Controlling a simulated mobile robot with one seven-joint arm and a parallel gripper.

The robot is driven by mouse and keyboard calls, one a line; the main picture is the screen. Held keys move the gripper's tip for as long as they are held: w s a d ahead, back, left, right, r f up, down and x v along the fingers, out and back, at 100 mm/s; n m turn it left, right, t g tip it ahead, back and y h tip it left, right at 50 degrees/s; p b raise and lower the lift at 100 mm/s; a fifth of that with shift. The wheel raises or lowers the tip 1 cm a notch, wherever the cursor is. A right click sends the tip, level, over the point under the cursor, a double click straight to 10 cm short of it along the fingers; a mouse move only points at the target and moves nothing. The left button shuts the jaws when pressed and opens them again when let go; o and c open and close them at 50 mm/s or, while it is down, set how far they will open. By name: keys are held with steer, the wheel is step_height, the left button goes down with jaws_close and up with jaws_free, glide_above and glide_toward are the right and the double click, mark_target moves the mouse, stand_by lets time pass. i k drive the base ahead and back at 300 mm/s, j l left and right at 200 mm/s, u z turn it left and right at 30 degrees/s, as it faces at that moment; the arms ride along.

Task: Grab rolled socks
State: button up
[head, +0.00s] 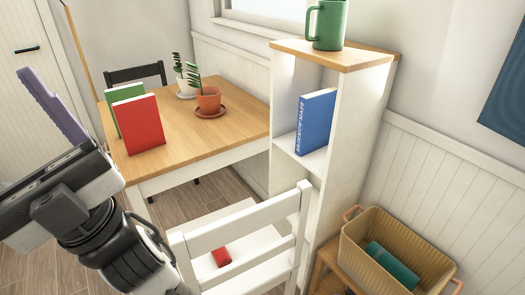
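A small red object (221,256) lies on the white seat of the chair, seen between the chair's back rails. It may be the rolled socks, but it is too small to tell for sure. My gripper (48,103) is at the left edge of the head view, pointing up and left, well apart from the red object. One purple finger shows at the outer end of the gripper body, with no second finger beside it. The other finger is out of frame. Nothing shows held.
A white chair (243,232) stands before the wooden table (185,128), which bears red (141,124) and green (121,95) books and potted plants (208,101). A shelf (340,160) holds a blue book (315,122) and green mug (329,25). A basket (415,249) holds a teal item (392,264).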

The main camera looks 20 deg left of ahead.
mark_target(222, 258)
steer(key=u, duration=0.85)
steer(key=i+j, duration=0.1)
steer(key=j, duration=0.2)
steer(key=i+j+z, duration=0.1)
steer(key=j, duration=0.2)
steer(key=i+j, duration=0.15)
steer(key=j, duration=0.2)
steer(key=i+j+z, duration=0.15)
steer(key=j, duration=0.15)
steer(key=i+j+u, duration=0.1)
steer(key=i+j, duration=0.55)
steer(key=j, duration=0.15)
steer(key=i+z, duration=0.1)
steer(key=z, duration=0.2)
